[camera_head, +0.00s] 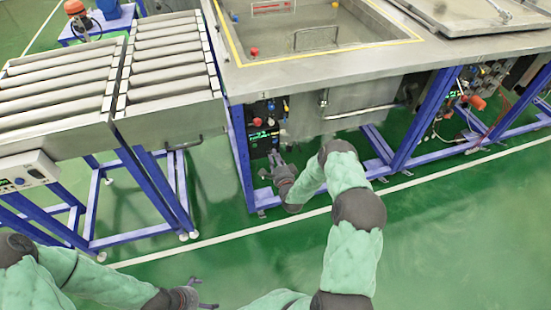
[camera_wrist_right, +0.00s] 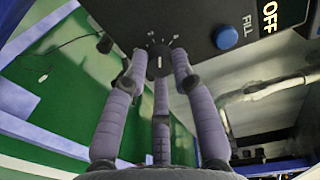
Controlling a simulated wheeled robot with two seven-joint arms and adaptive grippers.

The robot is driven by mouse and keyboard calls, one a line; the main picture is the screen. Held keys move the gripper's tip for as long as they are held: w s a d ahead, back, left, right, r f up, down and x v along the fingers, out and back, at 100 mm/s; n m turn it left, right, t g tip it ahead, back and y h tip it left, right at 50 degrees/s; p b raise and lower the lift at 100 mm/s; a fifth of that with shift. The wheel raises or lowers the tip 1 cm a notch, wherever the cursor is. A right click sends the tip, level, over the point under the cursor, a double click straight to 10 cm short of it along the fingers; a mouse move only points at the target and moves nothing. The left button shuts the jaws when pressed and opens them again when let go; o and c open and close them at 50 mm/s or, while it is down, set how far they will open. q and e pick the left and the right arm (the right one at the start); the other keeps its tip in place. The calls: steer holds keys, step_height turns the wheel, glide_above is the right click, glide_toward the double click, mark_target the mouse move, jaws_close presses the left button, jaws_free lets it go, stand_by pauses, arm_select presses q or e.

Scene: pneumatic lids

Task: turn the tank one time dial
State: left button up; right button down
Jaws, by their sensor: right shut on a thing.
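The time dial (camera_wrist_right: 160,62) is a dark round knob with a white mark, on the dark control panel (camera_wrist_right: 195,60) in the right wrist view. My right gripper (camera_wrist_right: 158,66) is shut on the dial, its fingers on either side of the knob. In the head view my right gripper (camera_head: 273,160) reaches the lower part of the panel (camera_head: 262,118) under the front left of the tank (camera_head: 290,62); the dial itself is too small to make out there. My left gripper (camera_head: 204,294) is low in the head view, away from the panel, its fingers apart and empty.
A blue button (camera_wrist_right: 227,37) and the words FILL and OFF are on the panel near the dial. A blue frame leg (camera_head: 241,155) stands just left of the panel. Roller conveyors (camera_head: 170,60) stand at left. Green floor in front is clear.

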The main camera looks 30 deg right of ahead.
steer(key=shift+a+f+m, duration=0.1)
steer(key=shift+m, duration=0.5)
steer(key=c, duration=1)
jaws_free()
steer(key=shift+s, duration=0.1)
steer(key=v, duration=1.2)
